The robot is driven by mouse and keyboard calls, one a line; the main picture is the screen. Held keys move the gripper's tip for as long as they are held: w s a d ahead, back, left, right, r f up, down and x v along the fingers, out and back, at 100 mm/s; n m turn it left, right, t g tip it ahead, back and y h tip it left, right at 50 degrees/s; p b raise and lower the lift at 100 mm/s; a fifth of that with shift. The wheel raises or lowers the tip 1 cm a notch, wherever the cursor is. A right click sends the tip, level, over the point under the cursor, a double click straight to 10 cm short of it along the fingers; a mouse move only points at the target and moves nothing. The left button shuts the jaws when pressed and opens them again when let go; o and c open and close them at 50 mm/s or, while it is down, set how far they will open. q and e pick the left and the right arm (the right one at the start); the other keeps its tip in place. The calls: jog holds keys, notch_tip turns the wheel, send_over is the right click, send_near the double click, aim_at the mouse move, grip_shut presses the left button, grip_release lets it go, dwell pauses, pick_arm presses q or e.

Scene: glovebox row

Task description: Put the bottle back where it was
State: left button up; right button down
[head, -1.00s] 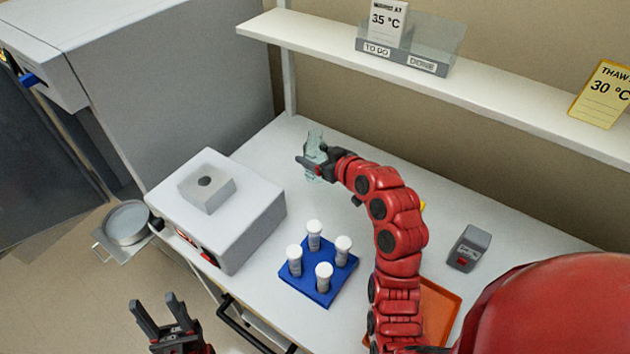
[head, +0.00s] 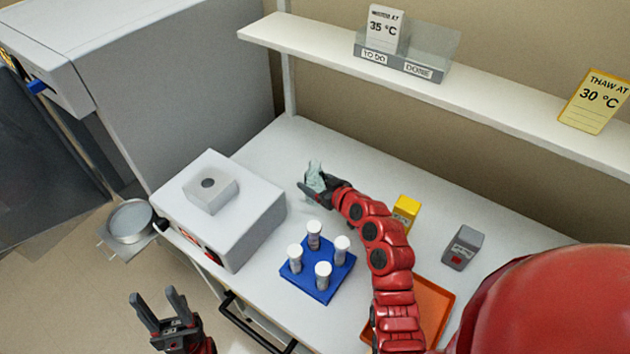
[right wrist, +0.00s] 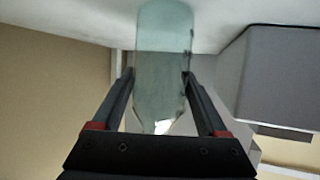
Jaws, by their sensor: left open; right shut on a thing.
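The bottle (head: 315,176) is pale, clear blue-green. My right gripper (head: 311,187) is shut on it above the back part of the white bench, right of the white box-shaped device. In the right wrist view the bottle (right wrist: 162,65) sits between the two dark fingers (right wrist: 160,95). Whether its base touches the bench I cannot tell. My left gripper (head: 154,295) is open and empty, in front of the bench at the lower left.
The white device (head: 245,215) and a blue rack (head: 318,292) with several white-capped tubes stand on the bench (head: 290,140). A yellow block (head: 405,210), a grey block (head: 465,247) and an orange tray (head: 436,300) lie to the right. A shelf (head: 480,85) runs above.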

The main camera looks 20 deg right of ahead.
grip_release()
jog(key=shift+r, duration=0.15)
jog(key=shift+s+d, duration=0.25)
jog(key=shift+s, duration=0.15)
jog(key=b+v, duration=0.1)
jog(key=v, duration=1)
jog(key=shift+b, duration=0.35)
jog(key=shift+s+a+r, duration=0.1)
jog(key=shift+r, duration=0.1)
